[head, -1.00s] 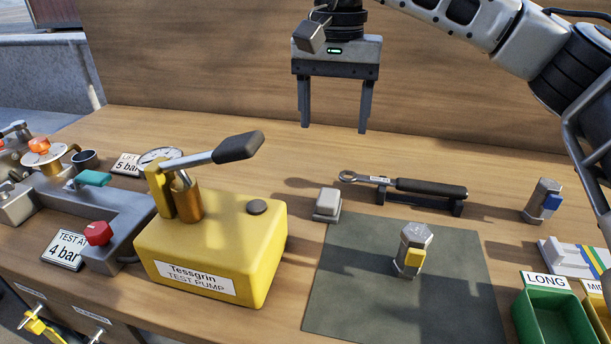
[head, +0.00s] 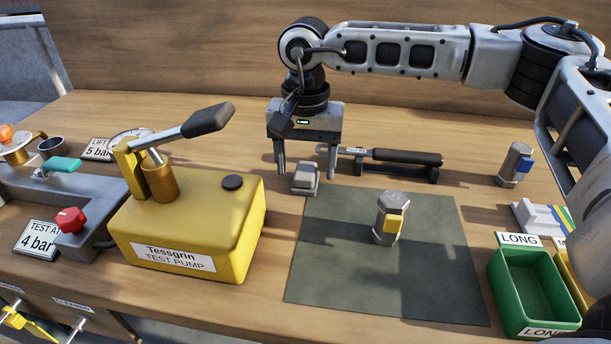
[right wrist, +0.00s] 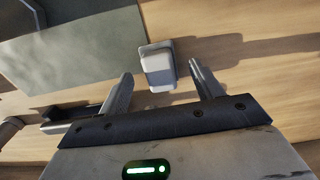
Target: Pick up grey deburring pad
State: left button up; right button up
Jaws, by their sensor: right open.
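The grey deburring pad (head: 306,178) is a small light-grey block on the wooden bench, at the back left corner of the dark mat. My right gripper (head: 306,176) is open and empty, pointing down, with its fingers on either side of the pad's position and slightly behind it in the head view. In the right wrist view the pad (right wrist: 158,66) lies just beyond and between the open fingertips (right wrist: 162,74), apart from both. Contact is not visible. My left gripper is not in view.
A torque wrench (head: 395,160) on a black rack lies close right of the gripper. The yellow test pump (head: 190,222) with its raised lever stands left. A hex fitting (head: 388,218) stands on the mat (head: 340,275). Green LONG bin (head: 535,290) is at right.

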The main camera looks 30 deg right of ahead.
jog(key=shift+f, duration=0.9)
jog(key=c, duration=1.1)
jog(key=shift+o, duration=0.2)
jog(key=shift+r, duration=0.15)
jog(key=shift+r, duration=0.65)
jog(key=s+a+r, duration=0.4)
jog(key=s+r, duration=0.7)
jog(key=s, duration=0.2)
jog(key=shift+s+r+b, duration=0.2)
jog(key=shift+r+b, duration=0.05)
jog(key=shift+b, duration=0.1)
jog(key=shift+a, duration=0.1)
